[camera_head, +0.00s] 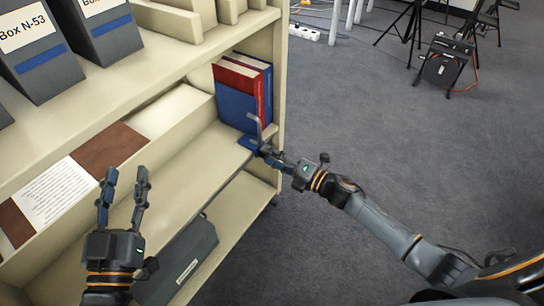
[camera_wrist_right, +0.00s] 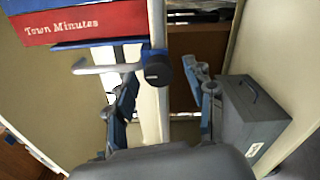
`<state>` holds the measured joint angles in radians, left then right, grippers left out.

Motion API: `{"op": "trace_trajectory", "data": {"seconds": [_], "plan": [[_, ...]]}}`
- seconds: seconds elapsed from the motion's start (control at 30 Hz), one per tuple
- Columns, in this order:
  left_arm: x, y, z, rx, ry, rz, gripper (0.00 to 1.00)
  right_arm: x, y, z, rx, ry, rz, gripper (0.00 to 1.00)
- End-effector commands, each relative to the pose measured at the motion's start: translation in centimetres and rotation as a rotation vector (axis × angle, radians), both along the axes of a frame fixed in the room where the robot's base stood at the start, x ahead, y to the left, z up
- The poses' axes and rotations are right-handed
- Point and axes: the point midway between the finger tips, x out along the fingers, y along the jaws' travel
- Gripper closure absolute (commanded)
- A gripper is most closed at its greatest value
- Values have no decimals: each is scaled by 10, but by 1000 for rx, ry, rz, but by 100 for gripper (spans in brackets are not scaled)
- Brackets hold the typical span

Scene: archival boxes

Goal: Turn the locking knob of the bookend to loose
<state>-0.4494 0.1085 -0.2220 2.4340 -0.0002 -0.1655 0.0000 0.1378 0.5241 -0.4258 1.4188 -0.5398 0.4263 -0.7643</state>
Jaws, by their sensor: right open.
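My right gripper (camera_head: 266,152) is at the shelf's front edge by the bookend. In the right wrist view my right gripper (camera_wrist_right: 162,82) is open, with the knob between its fingertips; I cannot tell whether they touch it. My left gripper (camera_head: 123,190) is open and empty in front of the shelf.
A red book (camera_head: 240,82) and a blue book (camera_head: 236,108) stand at the shelf's right end, by the side panel (camera_head: 280,75). A grey box (camera_head: 180,262) lies on the lower shelf and shows in the right wrist view (camera_wrist_right: 246,118). The carpet at right is largely clear.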

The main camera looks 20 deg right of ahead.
Motion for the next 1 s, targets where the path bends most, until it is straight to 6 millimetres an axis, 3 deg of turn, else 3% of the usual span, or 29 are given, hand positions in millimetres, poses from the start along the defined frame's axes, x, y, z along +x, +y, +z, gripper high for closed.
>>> {"op": "trace_trajectory", "data": {"seconds": [0.23, 0.7, 1.0], "plan": [[0, -1, 1, -1, -2, -1, 60, -12, -10, -1, 0, 2, -1, 46], [0, 0, 0, 0, -1, -1, 60, -83, -65, -1, 0, 2, 0, 46], [0, 0, 0, 0, 0, 0, 60, -95, -74, 0, -1, -1, 0, 46]]}}
